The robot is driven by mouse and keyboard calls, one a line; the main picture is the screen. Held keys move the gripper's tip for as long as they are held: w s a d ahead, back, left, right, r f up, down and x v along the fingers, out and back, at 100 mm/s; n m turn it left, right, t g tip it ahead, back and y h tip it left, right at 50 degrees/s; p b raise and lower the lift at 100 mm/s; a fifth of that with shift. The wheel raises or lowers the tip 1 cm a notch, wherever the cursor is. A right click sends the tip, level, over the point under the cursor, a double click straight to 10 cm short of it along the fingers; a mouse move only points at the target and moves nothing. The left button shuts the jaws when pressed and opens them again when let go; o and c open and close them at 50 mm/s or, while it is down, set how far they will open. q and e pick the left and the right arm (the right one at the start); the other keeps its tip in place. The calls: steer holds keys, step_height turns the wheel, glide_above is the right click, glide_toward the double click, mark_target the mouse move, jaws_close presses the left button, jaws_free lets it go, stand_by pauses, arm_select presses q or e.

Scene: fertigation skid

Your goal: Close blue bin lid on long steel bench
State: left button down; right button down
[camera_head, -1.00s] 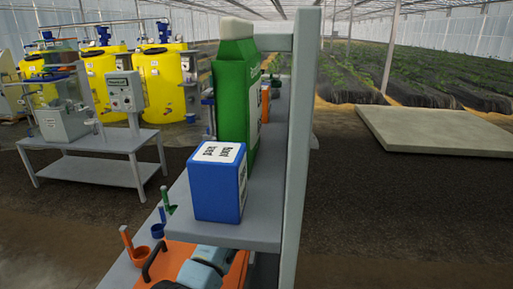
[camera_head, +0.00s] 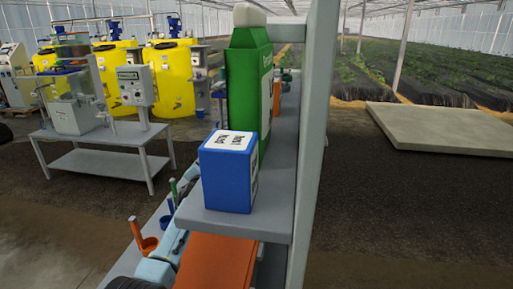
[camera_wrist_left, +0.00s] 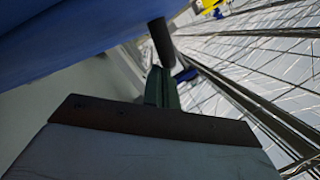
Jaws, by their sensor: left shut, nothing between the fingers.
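A large blue surface (camera_wrist_left: 75,35) fills the upper left of the left wrist view, very close. I cannot tell whether it is the blue bin's lid or wall. A dark round bar (camera_wrist_left: 162,42) stands at its right edge. My left gripper (camera_wrist_left: 160,88) is shut and empty, its fingertips just below that bar; whether they touch it is unclear. In the head view my left arm reaches up beside the long steel bench (camera_head: 125,262), and its fingers cannot be made out. No blue bin lid can be made out in the head view. My right gripper is out of view.
A grey shelf (camera_head: 235,222) overhangs the bench, bearing a blue box (camera_head: 226,180) and a green container (camera_head: 245,90). An orange panel (camera_head: 215,262) lies under it. A grey post (camera_head: 312,130) stands right.

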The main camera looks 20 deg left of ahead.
arm_select(q)
steer(key=shift+s+a+f+b, duration=0.1)
steer(key=shift+a+f+b, duration=0.25)
steer(key=shift+f, duration=0.35)
steer(key=shift+s+a+f+b, duration=0.1)
steer(key=shift+a+f+b, duration=0.15)
steer(key=shift+f, duration=0.4)
